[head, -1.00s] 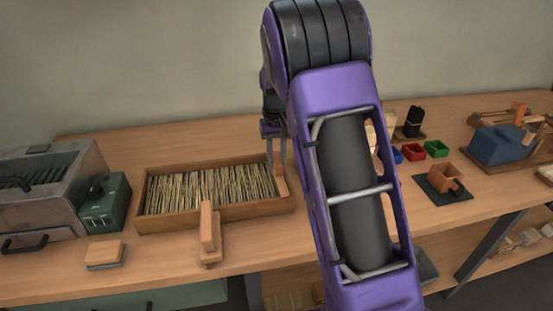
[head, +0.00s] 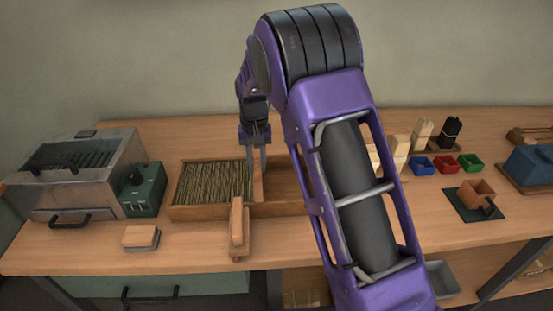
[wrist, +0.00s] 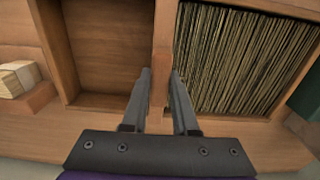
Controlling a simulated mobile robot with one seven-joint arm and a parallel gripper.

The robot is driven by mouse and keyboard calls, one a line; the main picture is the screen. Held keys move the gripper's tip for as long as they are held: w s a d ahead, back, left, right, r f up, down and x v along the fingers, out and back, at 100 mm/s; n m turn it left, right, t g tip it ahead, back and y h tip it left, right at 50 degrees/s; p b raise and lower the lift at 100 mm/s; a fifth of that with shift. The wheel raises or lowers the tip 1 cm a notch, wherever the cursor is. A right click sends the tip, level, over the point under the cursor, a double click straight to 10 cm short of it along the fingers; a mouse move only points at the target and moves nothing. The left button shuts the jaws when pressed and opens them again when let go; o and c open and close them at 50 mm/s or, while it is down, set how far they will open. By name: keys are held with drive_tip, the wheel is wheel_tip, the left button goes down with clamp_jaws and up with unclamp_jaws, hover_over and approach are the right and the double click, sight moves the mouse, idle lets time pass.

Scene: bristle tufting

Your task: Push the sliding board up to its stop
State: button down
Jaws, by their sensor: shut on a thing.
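The sliding board (head: 258,184) is an upright wooden divider standing across the long wooden tray (head: 210,212). My gripper (head: 259,160) comes down from above with its fingers on either side of the board, shut on it. In the wrist view the board (wrist: 164,40) runs between the two fingers (wrist: 162,78). The bristles (head: 213,182) stand packed in the tray on the left side of the board, close against it. The tray section to the right of the board is empty, and my arm hides its far right end.
A wooden upright piece (head: 238,224) stands at the tray's front wall. A green box (head: 145,190) and a metal machine (head: 75,170) stand to the left, with a small wooden block (head: 141,237) in front. Red, blue and green bins (head: 444,163) stand to the right.

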drive_tip(key=shift+a+r, duration=0.1)
drive_tip(key=shift+a, duration=0.2)
drive_tip(key=c, duration=0.7)
unclamp_jaws()
drive_tip(key=shift+r, duration=0.2)
wheel_tip(320, 180, up, 17)
drive_tip(key=shift+f+p, duration=0.1)
drive_tip(key=shift+p, duration=1.05)
